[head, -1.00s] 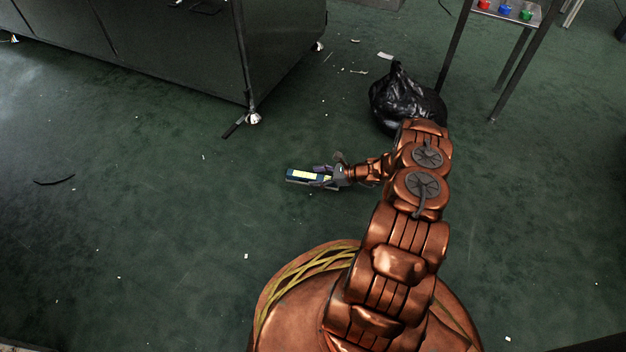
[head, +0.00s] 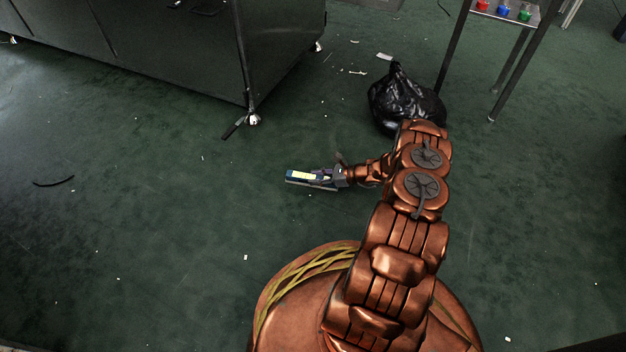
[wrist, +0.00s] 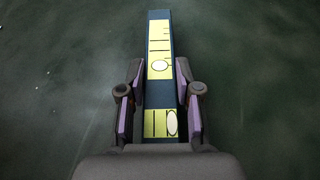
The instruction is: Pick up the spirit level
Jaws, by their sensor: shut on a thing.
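The spirit level (head: 303,175) is a dark blue bar with yellow panels. It lies low at the green floor, left of my arm, in the head view. In the wrist view the spirit level (wrist: 159,40) runs lengthwise away from me between the two fingers. My gripper (wrist: 159,92) is shut on it, one finger on each long side. In the head view my gripper (head: 325,177) reaches it from the right. I cannot tell whether the level touches the floor. Its near end is hidden by the gripper's body.
A large dark cabinet (head: 170,50) on castors stands at the upper left. A black rubbish bag (head: 403,98) sits behind my arm. A metal stand (head: 516,12) with coloured items is at the upper right. A dark strip (head: 54,181) and small scraps lie on otherwise clear floor.

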